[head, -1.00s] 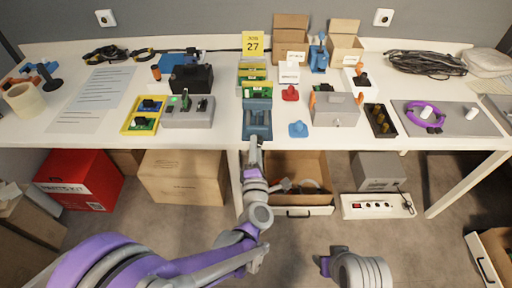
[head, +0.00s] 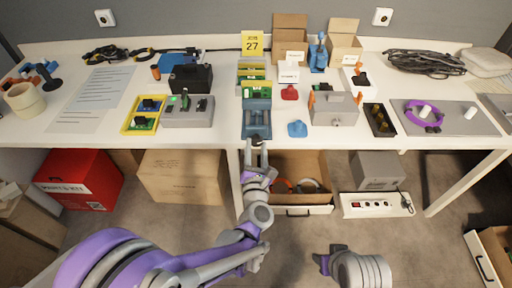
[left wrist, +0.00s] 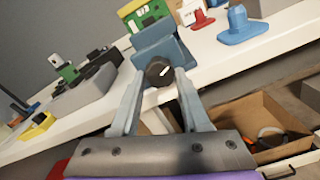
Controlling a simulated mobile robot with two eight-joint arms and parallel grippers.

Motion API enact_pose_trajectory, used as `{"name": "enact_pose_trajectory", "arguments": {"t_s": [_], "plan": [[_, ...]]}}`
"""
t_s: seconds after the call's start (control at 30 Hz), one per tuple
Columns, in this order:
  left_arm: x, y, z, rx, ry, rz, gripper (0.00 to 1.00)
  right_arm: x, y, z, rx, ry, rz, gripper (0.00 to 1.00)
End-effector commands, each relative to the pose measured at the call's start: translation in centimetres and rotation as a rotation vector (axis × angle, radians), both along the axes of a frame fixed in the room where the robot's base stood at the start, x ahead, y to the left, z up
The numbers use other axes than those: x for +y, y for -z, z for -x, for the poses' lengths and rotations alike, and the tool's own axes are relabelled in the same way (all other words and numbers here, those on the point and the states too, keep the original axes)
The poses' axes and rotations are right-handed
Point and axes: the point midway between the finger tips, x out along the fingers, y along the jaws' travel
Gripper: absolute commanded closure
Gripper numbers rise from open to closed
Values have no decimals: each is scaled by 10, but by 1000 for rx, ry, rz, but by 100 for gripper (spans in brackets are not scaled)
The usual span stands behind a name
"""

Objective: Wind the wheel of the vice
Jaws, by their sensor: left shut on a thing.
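The blue-grey vice (head: 257,118) stands at the front edge of the table, near the middle. It also shows at the top of the left wrist view (left wrist: 167,46). Its wheel, a small dark knob with a white mark (left wrist: 160,70), faces me. My left gripper (head: 255,146) reaches up to the vice's front. In the left wrist view its two fingers (left wrist: 159,82) lie on either side of the wheel, shut on it. The wheel is mostly hidden in the head view. My right gripper (head: 323,263) is low in the head view, away from the table; its jaws are unclear.
A circuit board (head: 256,90) stands right behind the vice. A grey box (head: 188,111) is left of it, a blue knobbed piece (head: 298,128) right of it. Below the table edge, an open drawer (head: 305,210) lies close to my left arm.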

Motion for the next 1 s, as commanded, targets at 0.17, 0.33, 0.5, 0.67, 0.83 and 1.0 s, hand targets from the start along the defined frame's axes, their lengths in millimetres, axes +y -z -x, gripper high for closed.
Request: {"name": "enact_pose_trajectory", "arguments": {"t_s": [0.17,0.33,0.5,0.67,0.83,1.0], "plan": [[0,1,1,2,1,76,100,0,0,0,0,0,0,50],[-1,1,1,2,1,115,100,0,0,0,0,0,0,50],[-1,1,1,2,1,128,100,0,0,0,0,0,0,50],[-1,1,1,2,1,129,100,0,0,0,0,0,0,50],[-1,1,1,2,1,128,52,0,0,0,0,0,0,50],[-1,1,0,1,1,127,24,0,-1,0,0,0,0,50]]}}
